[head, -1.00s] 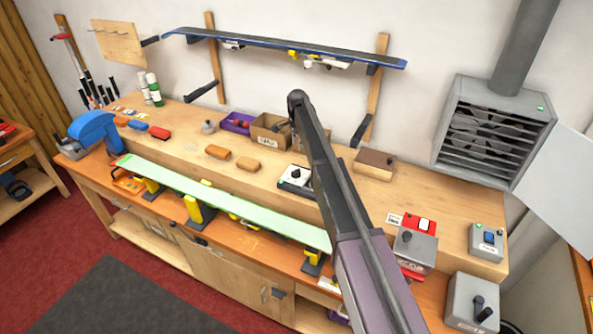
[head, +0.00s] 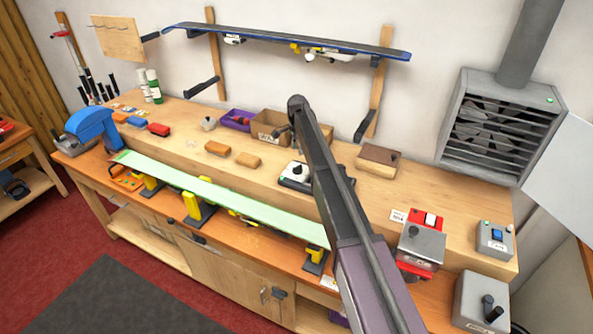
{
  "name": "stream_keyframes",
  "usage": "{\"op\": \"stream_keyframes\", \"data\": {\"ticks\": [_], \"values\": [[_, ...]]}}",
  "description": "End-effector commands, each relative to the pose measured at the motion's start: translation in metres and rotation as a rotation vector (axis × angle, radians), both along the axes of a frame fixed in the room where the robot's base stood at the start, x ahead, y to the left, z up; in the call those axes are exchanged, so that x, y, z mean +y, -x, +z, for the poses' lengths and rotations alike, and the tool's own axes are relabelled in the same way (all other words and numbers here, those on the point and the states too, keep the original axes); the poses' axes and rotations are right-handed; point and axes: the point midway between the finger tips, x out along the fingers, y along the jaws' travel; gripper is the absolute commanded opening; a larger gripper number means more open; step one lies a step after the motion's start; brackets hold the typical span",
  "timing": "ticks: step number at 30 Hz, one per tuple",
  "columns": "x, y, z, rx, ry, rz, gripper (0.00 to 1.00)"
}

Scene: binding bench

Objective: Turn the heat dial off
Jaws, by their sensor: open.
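A black round knob (head: 413,231) sits on top of a grey box (head: 421,246) at the right of the bench, beside a red-and-white switch (head: 431,220). Another black knob (head: 297,170) is on a small white device (head: 296,179) at mid-bench, partly behind my arm. I cannot read which one is the heat dial or its setting. My arm rises from the bottom across the middle of the view. My gripper cannot be made out; the arm's far end stands before the back of the bench, touching neither knob.
A grey box with a blue switch (head: 496,236) and a grey box with a black lever (head: 486,302) are at the right. A vented heater (head: 498,130) hangs on the wall. A pale green ski (head: 220,199) lies along the front. A blue ski (head: 290,40) is racked above.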

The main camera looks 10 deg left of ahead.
Motion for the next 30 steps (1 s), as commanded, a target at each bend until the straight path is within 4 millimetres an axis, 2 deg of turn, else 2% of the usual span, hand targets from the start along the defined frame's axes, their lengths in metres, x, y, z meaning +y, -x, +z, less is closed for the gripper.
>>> {"op": "stream_keyframes", "data": {"ticks": [1,30], "values": [[0.0,0.0,-0.008,0.0,0.0,0.0,0.51],[0.002,0.001,-0.08,0.0,0.0,0.002,0.51]]}}
